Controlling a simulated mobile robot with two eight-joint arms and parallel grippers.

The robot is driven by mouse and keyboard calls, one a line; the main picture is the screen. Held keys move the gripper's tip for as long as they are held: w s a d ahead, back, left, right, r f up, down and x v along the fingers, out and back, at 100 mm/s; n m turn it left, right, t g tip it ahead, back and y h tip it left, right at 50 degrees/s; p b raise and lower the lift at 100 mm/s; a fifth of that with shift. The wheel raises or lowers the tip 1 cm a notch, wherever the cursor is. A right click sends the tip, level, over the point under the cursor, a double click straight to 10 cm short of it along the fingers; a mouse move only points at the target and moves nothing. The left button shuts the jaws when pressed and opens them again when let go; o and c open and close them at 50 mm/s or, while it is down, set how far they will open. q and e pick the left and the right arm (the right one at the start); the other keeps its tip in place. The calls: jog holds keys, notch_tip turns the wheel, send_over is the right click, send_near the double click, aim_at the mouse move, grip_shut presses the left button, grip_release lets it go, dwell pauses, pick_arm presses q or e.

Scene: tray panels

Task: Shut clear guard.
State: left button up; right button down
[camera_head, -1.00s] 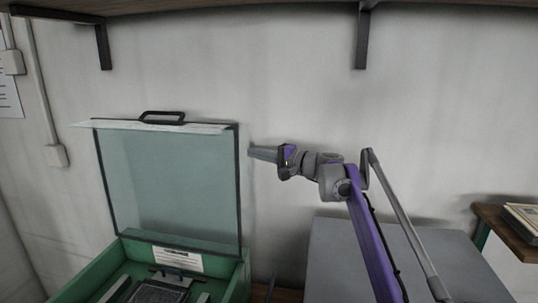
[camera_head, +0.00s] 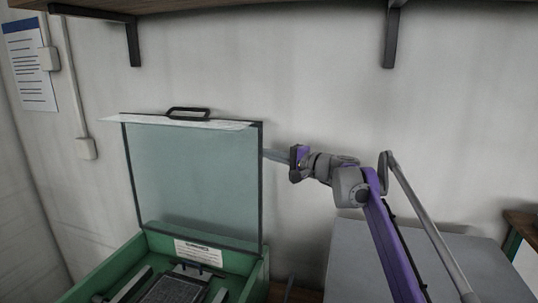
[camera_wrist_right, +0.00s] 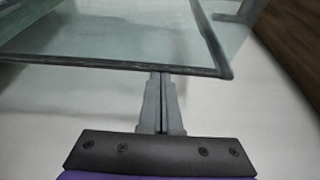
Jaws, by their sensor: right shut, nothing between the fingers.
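The clear guard (camera_head: 195,180) stands upright, open, at the back of a green tray box (camera_head: 258,277). It has a dark frame and a black handle (camera_head: 188,113) on its top edge. My right gripper (camera_head: 271,155) is shut and empty. Its fingertips are at the guard's right edge, and part of them seems to be behind the panel. In the right wrist view the shut fingers (camera_wrist_right: 161,90) reach to the guard's dark frame edge (camera_wrist_right: 120,66), their tips hidden by it. I cannot tell whether they touch. My left gripper is not in view.
A shelf (camera_head: 270,8) with dark brackets runs above. A grey surface (camera_head: 400,262) lies below my right arm. A white wall is close behind the guard. A dark block (camera_head: 172,290) and a label (camera_head: 198,253) are in the green box.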

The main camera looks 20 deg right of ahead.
jog(key=shift+s, duration=0.1)
jog(key=s+a+f+n+y, duration=0.1)
jog(key=s+a+f+n, duration=0.3)
jog(key=s+a, duration=0.3)
jog(key=s+a+f+n+t+y, duration=0.1)
jog(key=s+a+f+n, duration=0.3)
jog(key=s, duration=1.1)
jog(key=shift+s+a+f+b, duration=0.2)
jog(key=shift+a+f+b, duration=0.25)
jog(key=shift+a+f, duration=1.25)
jog(key=shift+a+r, duration=0.35)
jog(key=shift+r, duration=0.1)
